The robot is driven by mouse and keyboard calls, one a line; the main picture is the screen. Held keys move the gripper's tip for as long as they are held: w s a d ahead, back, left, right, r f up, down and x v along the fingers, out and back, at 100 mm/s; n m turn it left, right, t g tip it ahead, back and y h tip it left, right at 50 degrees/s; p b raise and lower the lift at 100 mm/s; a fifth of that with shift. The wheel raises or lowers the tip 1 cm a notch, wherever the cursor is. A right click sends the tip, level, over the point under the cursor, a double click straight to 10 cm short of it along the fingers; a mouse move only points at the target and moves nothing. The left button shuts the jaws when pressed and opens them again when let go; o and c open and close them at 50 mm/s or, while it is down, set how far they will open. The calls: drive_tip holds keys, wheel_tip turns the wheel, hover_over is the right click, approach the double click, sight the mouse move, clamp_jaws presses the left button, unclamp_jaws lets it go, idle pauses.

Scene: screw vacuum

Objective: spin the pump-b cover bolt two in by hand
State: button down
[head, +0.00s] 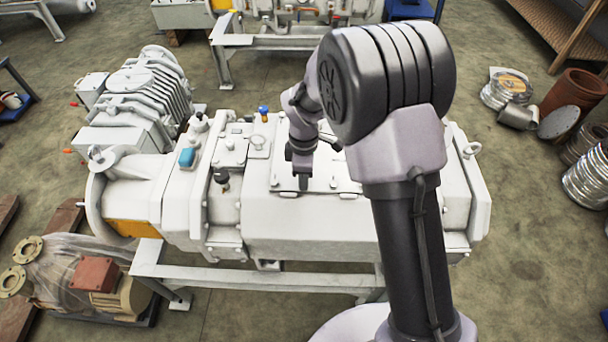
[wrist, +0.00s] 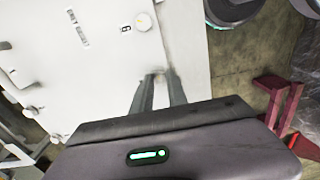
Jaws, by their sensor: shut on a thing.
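The white pump (head: 300,225) lies across the middle of the head view, with a flat cover plate (head: 325,172) on top. In the wrist view the cover (wrist: 95,75) fills the left side and carries small printed marks and a letter B label (wrist: 125,28). One round bolt head (wrist: 143,22) shows near its upper right corner, and another (wrist: 31,110) at lower left. My gripper (head: 303,186) points down at the cover's front edge. In the wrist view its fingers (wrist: 158,74) are closed on a small bolt at the cover's edge, mostly hidden between the tips.
A ribbed grey-white unit (head: 140,95) adjoins the pump at the left. A blue-topped fitting (head: 263,112) rises behind the cover. Pipes and metal coils (head: 505,90) lie on the floor at right. A wrapped motor (head: 100,280) sits at lower left.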

drive_tip(key=m, duration=0.4)
drive_tip(key=shift+m, duration=0.3)
drive_tip(key=m, duration=1)
drive_tip(key=shift+m+b, duration=0.3)
drive_tip(key=shift+m, duration=0.1)
drive_tip(key=m+b, duration=0.1)
drive_tip(key=m, duration=0.3)
drive_tip(key=shift+m, duration=0.3)
drive_tip(key=m+b, duration=0.1)
drive_tip(key=m, duration=0.3)
drive_tip(key=shift+a+m, duration=0.1)
drive_tip(key=shift+m, duration=0.2)
drive_tip(key=m+b, duration=0.1)
drive_tip(key=m, duration=0.3)
drive_tip(key=shift+w, duration=0.1)
drive_tip(key=m+b, duration=0.2)
drive_tip(key=m, duration=0.3)
drive_tip(key=m+b, duration=0.1)
drive_tip(key=m, duration=0.3)
drive_tip(key=shift+r+m, duration=0.1)
drive_tip(key=shift+m, duration=0.2)
drive_tip(key=shift+b, duration=0.3)
